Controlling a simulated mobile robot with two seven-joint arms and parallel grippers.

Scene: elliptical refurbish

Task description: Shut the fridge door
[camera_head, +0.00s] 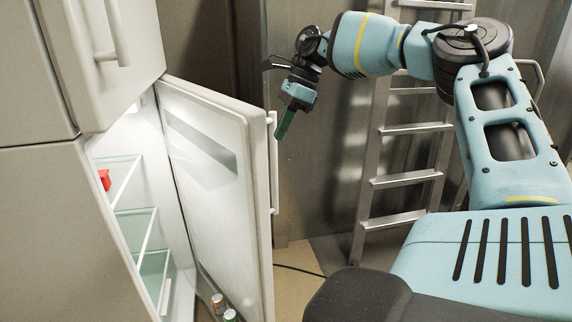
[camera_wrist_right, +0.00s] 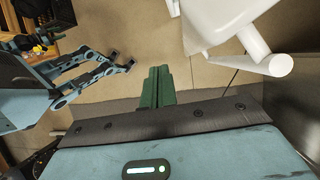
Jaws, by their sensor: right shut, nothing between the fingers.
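The fridge door (camera_head: 222,190) stands open in the head view, swung out to the right of the lit fridge interior (camera_head: 140,190). Its vertical bar handle (camera_head: 274,165) is on the outer edge. My right gripper (camera_head: 285,123) is shut and empty, its green fingers pointing down just right of the handle's upper part. In the right wrist view the green fingers (camera_wrist_right: 157,86) are together, and a white handle (camera_wrist_right: 266,64) and door part (camera_wrist_right: 215,20) show at upper right, apart from them.
The closed upper door (camera_head: 105,60) with its own handle is above the opening. Glass shelves (camera_head: 135,212) hold a red item (camera_head: 104,180). Small jars (camera_head: 222,305) stand low in the open door. A metal ladder (camera_head: 405,180) leans behind my right arm. A dark cable (camera_head: 298,270) lies on the floor.

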